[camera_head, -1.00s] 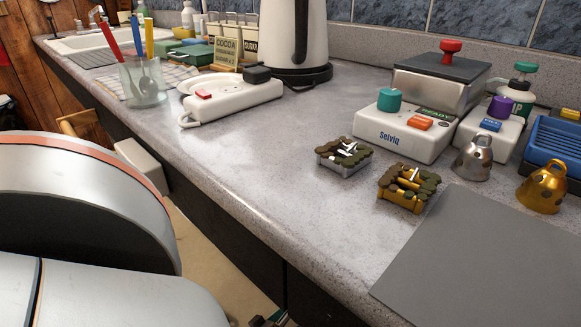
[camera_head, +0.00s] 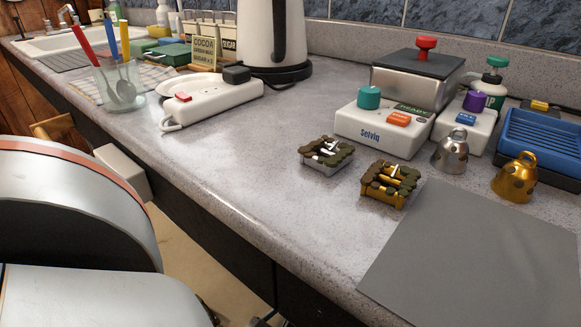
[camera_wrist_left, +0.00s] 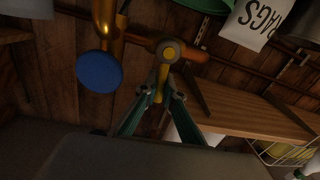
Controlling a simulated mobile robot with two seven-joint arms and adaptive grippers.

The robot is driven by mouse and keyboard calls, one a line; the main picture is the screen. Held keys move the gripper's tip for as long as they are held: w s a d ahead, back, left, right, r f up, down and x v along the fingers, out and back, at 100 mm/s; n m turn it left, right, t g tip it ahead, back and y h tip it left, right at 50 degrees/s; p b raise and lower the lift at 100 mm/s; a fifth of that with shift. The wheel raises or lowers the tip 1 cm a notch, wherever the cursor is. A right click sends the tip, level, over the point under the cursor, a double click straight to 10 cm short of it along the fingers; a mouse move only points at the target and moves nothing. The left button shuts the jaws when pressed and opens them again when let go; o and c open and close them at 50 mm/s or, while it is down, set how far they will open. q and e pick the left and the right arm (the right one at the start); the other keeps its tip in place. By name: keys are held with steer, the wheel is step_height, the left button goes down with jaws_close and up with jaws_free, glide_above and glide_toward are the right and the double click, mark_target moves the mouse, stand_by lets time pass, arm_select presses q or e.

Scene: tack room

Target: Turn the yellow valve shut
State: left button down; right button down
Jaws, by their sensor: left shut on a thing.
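The yellow valve (camera_wrist_left: 168,54) shows in the left wrist view, on a copper-brown pipe in front of a dark wooden wall. Its yellow lever points down the picture from the round hub. My left gripper (camera_wrist_left: 162,97) has its two green-grey fingers at the lower end of this lever and is shut on it. The dim light hides the exact contact. A round blue handle (camera_wrist_left: 99,71) sits on the pipework to the left, apart from my fingers. The valve does not show in the head view. My right gripper is in neither view.
In the left wrist view, a wooden shelf (camera_wrist_left: 245,118) lies to the right, with a wire basket (camera_wrist_left: 287,152) below it and a "RAGS" label (camera_wrist_left: 263,20) above. In the head view, a grey counter (camera_head: 240,160) carries a kettle (camera_head: 274,40), a power strip (camera_head: 212,101) and bells.

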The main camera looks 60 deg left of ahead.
arm_select(q)
steer(key=shift+d, duration=0.1)
stand_by(0.3)
steer(key=c, duration=2.1)
jaws_free()
steer(key=shift+c, duration=0.2)
steer(key=shift+s, duration=0.1)
steer(key=v, duration=0.7)
steer(key=shift+s+d, duration=0.15)
steer(key=shift+s, duration=0.05)
